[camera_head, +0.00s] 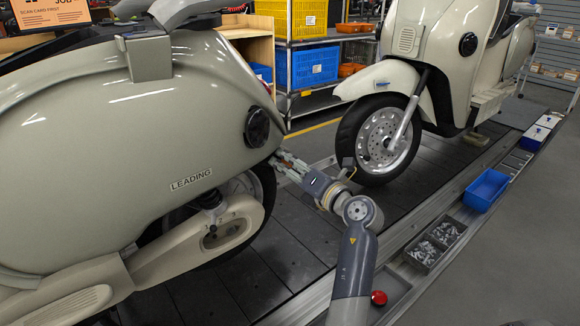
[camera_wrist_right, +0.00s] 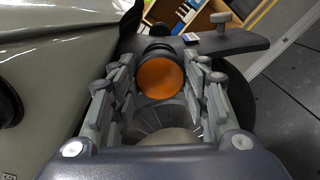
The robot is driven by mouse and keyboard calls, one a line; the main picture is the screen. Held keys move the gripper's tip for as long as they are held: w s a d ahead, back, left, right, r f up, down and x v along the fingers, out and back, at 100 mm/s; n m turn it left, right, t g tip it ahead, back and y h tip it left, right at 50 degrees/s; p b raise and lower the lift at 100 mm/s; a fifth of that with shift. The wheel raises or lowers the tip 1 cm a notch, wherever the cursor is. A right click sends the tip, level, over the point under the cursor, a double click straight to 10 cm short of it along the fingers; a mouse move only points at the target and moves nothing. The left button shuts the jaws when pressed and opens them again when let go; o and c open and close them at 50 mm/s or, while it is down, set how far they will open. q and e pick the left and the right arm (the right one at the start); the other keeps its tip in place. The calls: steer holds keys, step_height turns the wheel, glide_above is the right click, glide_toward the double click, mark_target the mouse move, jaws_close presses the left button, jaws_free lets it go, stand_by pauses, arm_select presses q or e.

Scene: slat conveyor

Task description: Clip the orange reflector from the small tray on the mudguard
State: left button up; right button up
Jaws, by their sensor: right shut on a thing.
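My right gripper (camera_head: 283,162) is at the rear of the cream scooter marked LEADING (camera_head: 150,150), above its rear wheel. In the right wrist view, my right gripper (camera_wrist_right: 160,88) is shut on the round orange reflector (camera_wrist_right: 160,78), which has a dark rim and sits between the fingertips. A dark grey flat part (camera_wrist_right: 232,44), perhaps the mudguard, lies just beyond the reflector. I cannot tell whether the two touch. The reflector is not clear in the head view. My left gripper is not in view.
A second cream scooter (camera_head: 458,50) stands behind on the slat conveyor (camera_head: 290,243). Along the conveyor edge are a grey tray (camera_head: 421,254) with small metal parts, a blue bin (camera_head: 487,190) and a red button (camera_head: 379,297). Shelves with crates stand at the back.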

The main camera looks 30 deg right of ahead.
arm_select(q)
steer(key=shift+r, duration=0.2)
arm_select(e)
steer(key=shift+w, duration=1)
steer(key=shift+w+a, duration=0.1)
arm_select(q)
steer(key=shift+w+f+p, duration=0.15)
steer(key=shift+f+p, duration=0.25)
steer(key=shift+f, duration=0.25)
arm_select(e)
steer(key=shift+w, duration=0.15)
stand_by(0.6)
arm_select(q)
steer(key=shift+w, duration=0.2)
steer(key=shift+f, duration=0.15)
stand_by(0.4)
arm_select(e)
steer(key=o, duration=1)
steer(key=shift+c, duration=0.2)
